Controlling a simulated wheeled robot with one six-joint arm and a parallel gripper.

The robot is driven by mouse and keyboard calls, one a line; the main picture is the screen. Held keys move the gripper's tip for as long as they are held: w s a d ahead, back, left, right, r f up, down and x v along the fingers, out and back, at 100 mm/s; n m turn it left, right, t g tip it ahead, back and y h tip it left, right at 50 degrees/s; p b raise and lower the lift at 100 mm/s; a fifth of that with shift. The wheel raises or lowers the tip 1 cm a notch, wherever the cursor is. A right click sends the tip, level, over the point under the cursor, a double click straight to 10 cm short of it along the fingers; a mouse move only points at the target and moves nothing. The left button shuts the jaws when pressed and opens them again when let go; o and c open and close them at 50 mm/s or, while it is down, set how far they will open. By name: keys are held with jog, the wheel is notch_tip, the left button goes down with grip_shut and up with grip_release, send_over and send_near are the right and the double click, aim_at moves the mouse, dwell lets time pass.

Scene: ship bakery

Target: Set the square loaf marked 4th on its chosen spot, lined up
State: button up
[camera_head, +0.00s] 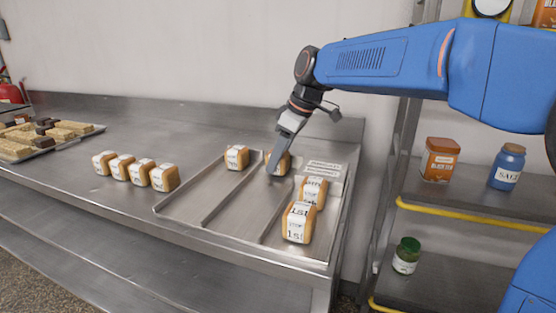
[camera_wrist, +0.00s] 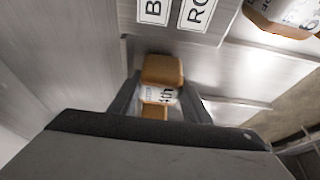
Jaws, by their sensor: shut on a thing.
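My gripper (camera_head: 283,150) is shut on a square loaf (camera_head: 284,163) at the back of the metal tray (camera_head: 243,208). In the wrist view the same loaf (camera_wrist: 163,70) sits between the two fingers, and its white label reads 4th. In the head view the gripper partly hides this loaf. It is at the back of the middle lane; whether its base touches the tray is unclear. Another loaf (camera_head: 236,157) stands at the back of the left lane. In the right lane a loaf labelled 1st (camera_head: 298,222) stands in front, with another loaf (camera_head: 313,191) behind it.
Several labelled loaves (camera_head: 141,172) stand in a row left of the tray. White label plates (camera_head: 323,168) lie at the tray's back right; they show close in the wrist view (camera_wrist: 197,14). The front of the left and middle lanes is bare. A shelf rack (camera_head: 452,207) stands at right.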

jog(key=shift+f, duration=0.25)
jog(key=shift+f, duration=0.1)
jog(key=o, duration=0.8)
jog(key=shift+c, duration=0.2)
jog(key=v, duration=1.2)
